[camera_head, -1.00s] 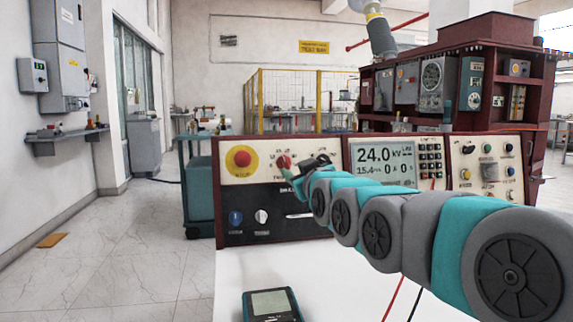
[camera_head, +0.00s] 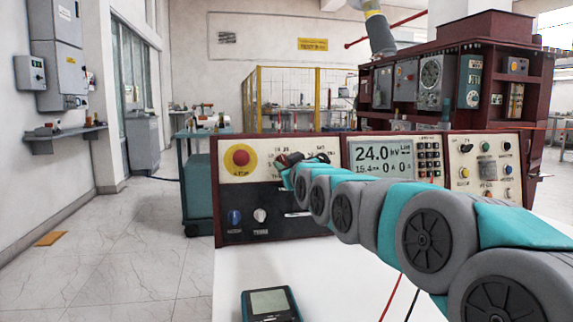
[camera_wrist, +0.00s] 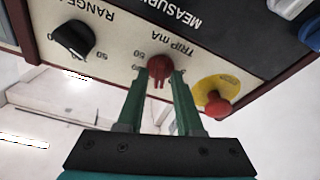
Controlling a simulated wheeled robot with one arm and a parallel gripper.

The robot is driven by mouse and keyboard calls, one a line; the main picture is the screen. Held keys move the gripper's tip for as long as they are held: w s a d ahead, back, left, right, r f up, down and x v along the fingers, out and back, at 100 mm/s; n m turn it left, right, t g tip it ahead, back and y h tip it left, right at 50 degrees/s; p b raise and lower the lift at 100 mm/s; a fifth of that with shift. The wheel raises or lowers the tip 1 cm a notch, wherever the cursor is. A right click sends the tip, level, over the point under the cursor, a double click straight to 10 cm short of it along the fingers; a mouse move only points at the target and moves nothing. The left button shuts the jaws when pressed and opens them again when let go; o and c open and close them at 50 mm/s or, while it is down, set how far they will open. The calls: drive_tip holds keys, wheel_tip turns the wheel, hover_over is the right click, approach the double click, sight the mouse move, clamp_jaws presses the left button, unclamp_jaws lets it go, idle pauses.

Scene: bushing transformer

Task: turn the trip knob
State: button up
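The red trip knob (camera_wrist: 159,68), marked "TRIP mA", sits on the cream upper strip of the control panel and appears upside down in the wrist view. My gripper (camera_wrist: 160,76) reaches up to it with its two green fingers spread on either side of the knob. A narrow gap seems to show beside the knob, so the fingers look open around it; contact is not clear. In the head view the trip knob (camera_head: 281,160) is partly covered by my gripper, whose fingertips are hard to make out there.
A black range knob (camera_wrist: 74,38) and a red emergency button on a yellow disc (camera_wrist: 216,102) flank the trip knob. In the head view, a display (camera_head: 383,154) is on the panel's right, and a handheld meter (camera_head: 270,304) lies on the white table (camera_head: 228,275).

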clamp_jaws()
idle(0.5)
drive_tip(key=m+h, duration=0.1)
drive_tip(key=m, duration=0.3)
drive_tip(key=shift+t+b, duration=0.3)
drive_tip(key=shift+b, duration=0.05)
drive_tip(key=m, duration=0.1)
drive_tip(key=m+h+p, duration=0.1)
drive_tip(key=m, duration=0.1)
drive_tip(key=shift+a+r+m, duration=0.15)
drive_tip(key=shift+r+m, duration=0.05)
drive_tip(key=shift+m, duration=0.1)
drive_tip(key=shift+m+h+p, duration=0.3)
drive_tip(key=shift+m+p, duration=0.3)
drive_tip(key=shift+m, duration=0.2)
drive_tip(key=shift+f, duration=0.15)
